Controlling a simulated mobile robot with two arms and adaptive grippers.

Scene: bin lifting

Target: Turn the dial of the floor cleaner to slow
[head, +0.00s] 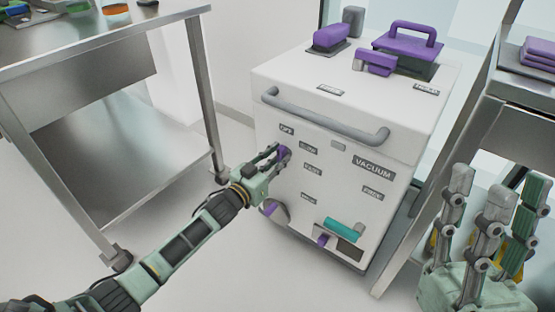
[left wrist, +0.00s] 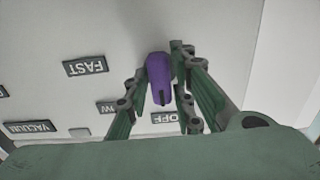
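The floor cleaner (head: 330,118) is a white box with a small purple dial (head: 284,152) on its front. Labels OFF (head: 287,131), SLOW (head: 308,148) and FAST (head: 313,168) sit around the dial. In the left wrist view the purple dial (left wrist: 159,72) lies between my left fingers, its dark-marked end towards the OFF label (left wrist: 165,117). My left gripper (head: 275,156) has its fingertips closed in on both sides of the dial, seemingly touching it. My right gripper (head: 485,205) is at the lower right, fingers upward, spread and empty, away from the cleaner.
A grey handle bar (head: 325,118) crosses the cleaner's front above the dial. A round grey knob (head: 275,212) and a teal handle (head: 343,229) are lower down. Purple handles (head: 408,38) stand on top. A metal table (head: 90,45) stands left and a metal shelf (head: 525,85) right.

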